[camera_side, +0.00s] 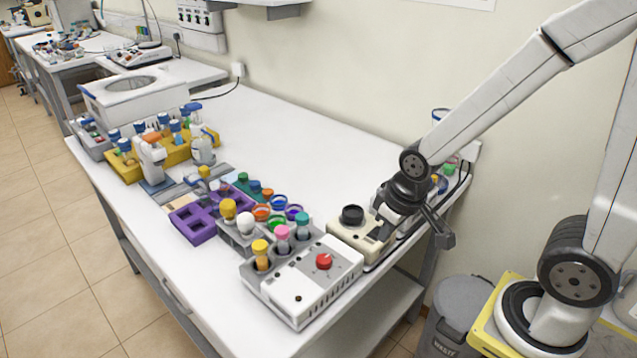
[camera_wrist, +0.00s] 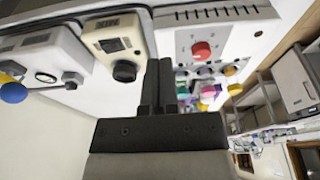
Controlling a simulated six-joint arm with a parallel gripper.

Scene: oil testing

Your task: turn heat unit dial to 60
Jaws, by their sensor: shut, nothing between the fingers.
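A white box unit (camera_side: 325,277), which I take as the heat unit, stands near the front edge of the bench in the side view, with capped tubes in its left part. Its red dial (camera_side: 323,262) is on the top panel and also shows in the wrist view as a red knob (camera_wrist: 201,50). Scale marks and setting are too small to read. My gripper (camera_wrist: 160,64) is shut and empty, its fingers pointing up the wrist view, left of the red dial and apart from it. In the side view my wrist is right of the unit, above a beige device.
The beige device (camera_side: 345,233) with a black knob (camera_side: 352,214) stands right beside the white unit. Purple rack (camera_side: 195,226) and several bottles are to the left. The bench's middle back is clear. A grey waste bin (camera_side: 462,300) stands below.

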